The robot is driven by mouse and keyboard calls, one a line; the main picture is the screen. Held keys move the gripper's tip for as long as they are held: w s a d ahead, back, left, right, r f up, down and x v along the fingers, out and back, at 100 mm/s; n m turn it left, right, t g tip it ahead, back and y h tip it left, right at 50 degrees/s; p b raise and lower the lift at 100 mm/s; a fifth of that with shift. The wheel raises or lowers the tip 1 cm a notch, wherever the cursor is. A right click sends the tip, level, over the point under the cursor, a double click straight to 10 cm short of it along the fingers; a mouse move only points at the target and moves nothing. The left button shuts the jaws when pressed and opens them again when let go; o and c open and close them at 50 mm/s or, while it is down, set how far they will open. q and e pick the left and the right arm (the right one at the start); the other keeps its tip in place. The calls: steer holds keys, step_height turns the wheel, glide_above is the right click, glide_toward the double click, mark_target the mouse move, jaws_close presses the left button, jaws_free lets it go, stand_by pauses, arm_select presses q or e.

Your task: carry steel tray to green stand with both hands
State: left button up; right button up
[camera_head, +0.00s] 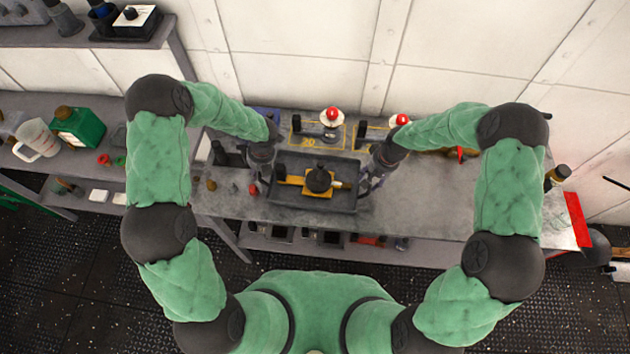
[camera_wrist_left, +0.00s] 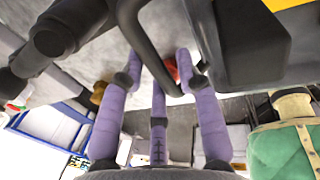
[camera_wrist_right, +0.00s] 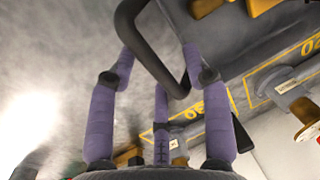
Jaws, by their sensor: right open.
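The steel tray (camera_head: 310,205) is a dark grey tray on the workbench in front of me, holding a yellow piece with a black part on it. My left gripper (camera_head: 264,174) is at its left end. In the left wrist view its purple fingers (camera_wrist_left: 160,65) stand apart around a dark bar handle (camera_wrist_left: 147,45), with gaps visible. My right gripper (camera_head: 371,183) is at the right end. In the right wrist view its fingers (camera_wrist_right: 160,62) are spread around the other handle (camera_wrist_right: 150,58). I cannot make out a green stand.
Red-topped fittings (camera_head: 332,118) stand behind the tray on yellow-marked bench areas. A small red item (camera_head: 253,190) lies close to the left gripper. The bench (camera_head: 420,205) is clear right of the tray.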

arm_select(q)
steer(key=shift+f, duration=0.2)
arm_select(e)
steer(key=shift+f, duration=0.2)
arm_select(q)
jaws_close()
arm_select(e)
steer(key=c, duration=0.7)
jaws_close()
arm_select(q)
steer(key=shift+r, duration=0.2)
arm_select(e)
steer(key=shift+r, duration=0.2)
